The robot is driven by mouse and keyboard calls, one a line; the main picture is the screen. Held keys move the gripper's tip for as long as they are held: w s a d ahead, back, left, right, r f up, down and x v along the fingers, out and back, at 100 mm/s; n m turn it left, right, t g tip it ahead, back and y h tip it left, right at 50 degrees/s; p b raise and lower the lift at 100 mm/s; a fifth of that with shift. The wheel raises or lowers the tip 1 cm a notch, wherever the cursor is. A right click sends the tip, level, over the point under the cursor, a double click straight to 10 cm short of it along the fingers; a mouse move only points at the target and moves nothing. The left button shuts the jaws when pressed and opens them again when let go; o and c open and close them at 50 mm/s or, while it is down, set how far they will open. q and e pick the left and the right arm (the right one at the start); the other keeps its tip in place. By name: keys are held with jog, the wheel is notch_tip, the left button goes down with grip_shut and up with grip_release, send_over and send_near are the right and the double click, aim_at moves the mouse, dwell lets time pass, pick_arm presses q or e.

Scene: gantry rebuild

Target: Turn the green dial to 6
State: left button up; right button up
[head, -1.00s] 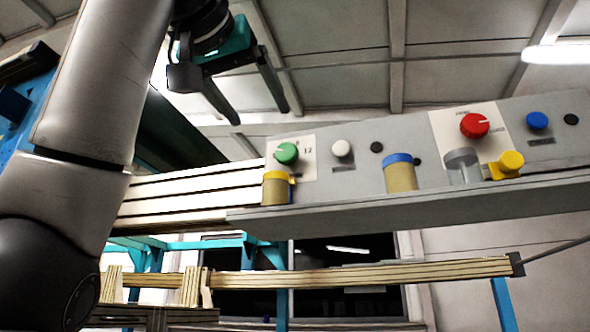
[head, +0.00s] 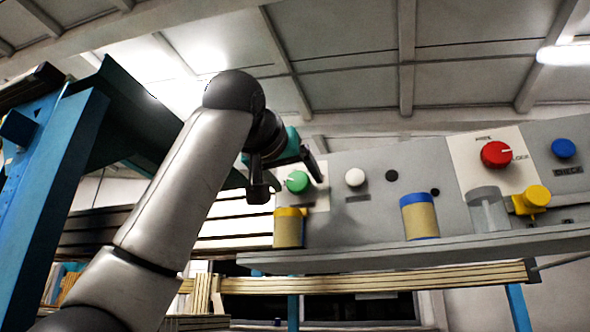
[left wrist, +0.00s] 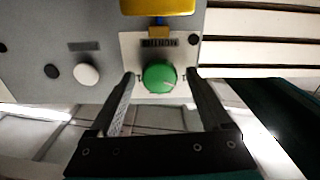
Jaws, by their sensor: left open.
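The green dial (head: 297,182) sits on a pale plate at the left end of the grey panel. In the left wrist view the green dial (left wrist: 159,77) lies between the two fingertips, with a light pointer mark on its face. My left gripper (head: 290,178) is open, one finger on each side of the dial in the left wrist view (left wrist: 158,76). I cannot tell whether a finger touches it. The plate's number marks are mostly hidden or too small to read. My right gripper is not in view.
The panel (head: 375,205) also carries a white knob (head: 355,177), a red dial (head: 496,154) and a blue knob (head: 564,148).

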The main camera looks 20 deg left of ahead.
pick_arm(q)
jog(key=shift+w, duration=0.15)
grip_shut()
dwell(0.7)
